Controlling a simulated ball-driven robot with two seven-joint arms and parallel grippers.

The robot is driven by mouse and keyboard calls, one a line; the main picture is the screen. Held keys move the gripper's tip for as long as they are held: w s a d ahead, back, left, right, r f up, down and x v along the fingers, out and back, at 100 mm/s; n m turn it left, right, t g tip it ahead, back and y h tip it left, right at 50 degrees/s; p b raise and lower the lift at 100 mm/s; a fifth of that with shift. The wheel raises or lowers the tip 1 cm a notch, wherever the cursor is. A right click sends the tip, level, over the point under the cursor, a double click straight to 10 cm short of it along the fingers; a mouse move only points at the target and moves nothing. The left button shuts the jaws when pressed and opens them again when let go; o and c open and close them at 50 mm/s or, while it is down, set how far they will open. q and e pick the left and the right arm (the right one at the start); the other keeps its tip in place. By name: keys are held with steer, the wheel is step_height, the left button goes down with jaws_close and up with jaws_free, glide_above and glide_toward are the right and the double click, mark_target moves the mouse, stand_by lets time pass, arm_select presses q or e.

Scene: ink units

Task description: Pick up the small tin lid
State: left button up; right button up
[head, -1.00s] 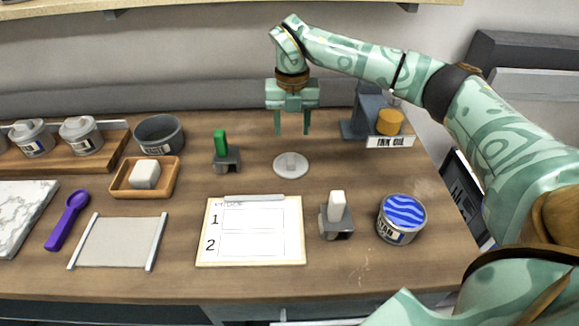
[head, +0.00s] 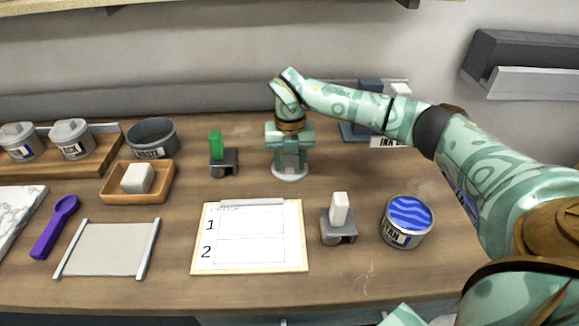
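The small tin lid (head: 290,175) is a pale round disc lying flat on the wooden table, right of the green-handled stamp. In the earlier view it shows a small upright knob at its centre. My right gripper (head: 290,168) points straight down over the lid, its fingertips at the knob's height, one on each side. The gripper hides most of the knob, and I cannot tell whether the fingers touch it. The lid rests on the table. My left gripper is not in view.
A green stamp (head: 216,146) stands just left of the lid. A clipboard (head: 250,265), a white-handled stamp (head: 340,210) and a blue ink tin (head: 408,215) are nearer. A wooden soap dish (head: 112,190) and grey bowl (head: 152,138) lie left.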

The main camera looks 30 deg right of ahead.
jaws_close()
